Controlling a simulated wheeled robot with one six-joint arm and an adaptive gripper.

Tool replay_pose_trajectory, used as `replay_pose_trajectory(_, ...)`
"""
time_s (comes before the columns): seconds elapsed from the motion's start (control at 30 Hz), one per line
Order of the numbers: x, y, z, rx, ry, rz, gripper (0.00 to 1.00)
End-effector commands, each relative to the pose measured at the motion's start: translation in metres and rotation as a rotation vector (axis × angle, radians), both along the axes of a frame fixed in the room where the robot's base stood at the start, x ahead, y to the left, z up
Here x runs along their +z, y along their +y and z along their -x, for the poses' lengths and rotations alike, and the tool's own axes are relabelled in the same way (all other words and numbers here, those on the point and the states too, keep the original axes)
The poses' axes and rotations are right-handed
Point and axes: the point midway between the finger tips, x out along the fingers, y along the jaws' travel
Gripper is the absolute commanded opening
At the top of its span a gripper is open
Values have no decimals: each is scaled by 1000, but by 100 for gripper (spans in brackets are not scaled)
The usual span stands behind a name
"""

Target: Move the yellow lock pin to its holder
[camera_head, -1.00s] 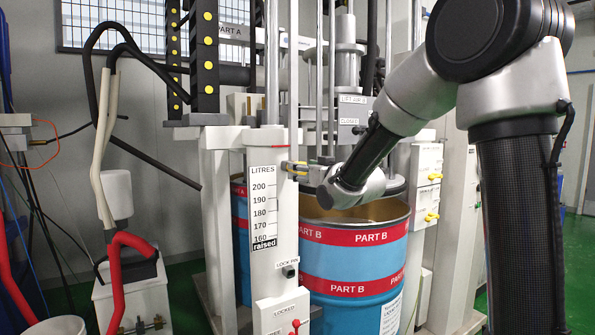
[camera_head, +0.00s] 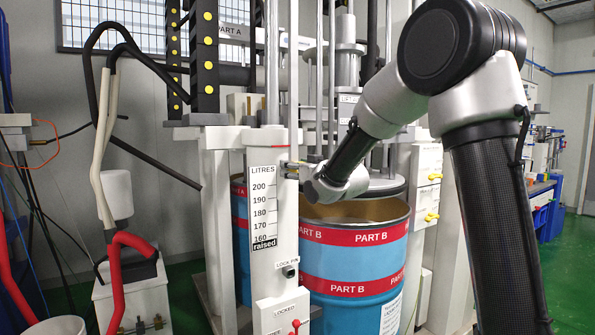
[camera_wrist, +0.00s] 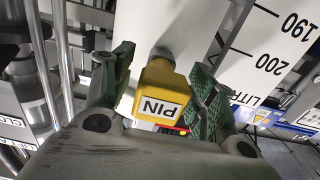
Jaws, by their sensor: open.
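The yellow lock pin (camera_wrist: 162,95), a block labelled PIN, sticks out of the white scale post (camera_wrist: 175,25) in the wrist view. My gripper (camera_wrist: 165,75) is open, with one green-padded finger on each side of the pin. I see a gap on the left; on the right the finger is close and contact is unclear. In the head view my gripper (camera_head: 291,171) is at the post (camera_head: 286,205), beside the LITRES scale, and mostly hides the pin. Lower on the post, a small dark fitting (camera_head: 290,272) sits under a LOCK PIN label.
The blue and red PART B drum (camera_head: 352,262) stands just right of the post, below my arm. A LOCKED panel with a red knob (camera_head: 295,323) is at the post's foot. Vertical rods rise behind the post. A white cabinet with yellow handles (camera_head: 432,216) stands right.

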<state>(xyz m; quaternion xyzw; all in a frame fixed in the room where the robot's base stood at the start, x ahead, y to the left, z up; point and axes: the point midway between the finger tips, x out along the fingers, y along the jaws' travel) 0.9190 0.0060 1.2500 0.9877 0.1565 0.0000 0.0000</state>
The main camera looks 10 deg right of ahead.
Motion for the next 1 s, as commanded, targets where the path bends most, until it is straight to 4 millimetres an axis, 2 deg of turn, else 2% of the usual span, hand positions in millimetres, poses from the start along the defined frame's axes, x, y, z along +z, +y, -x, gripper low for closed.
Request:
replay_pose_trajectory(0.47,0,0,0,0,0,0,57)
replay_pose_trajectory(0.77,0,0,0,0,0,0,2)
replay_pose_trajectory(0.8,0,0,0,0,0,0,0)
replay_pose_trajectory(1.0,1,-1,3,0,-1,0,0)
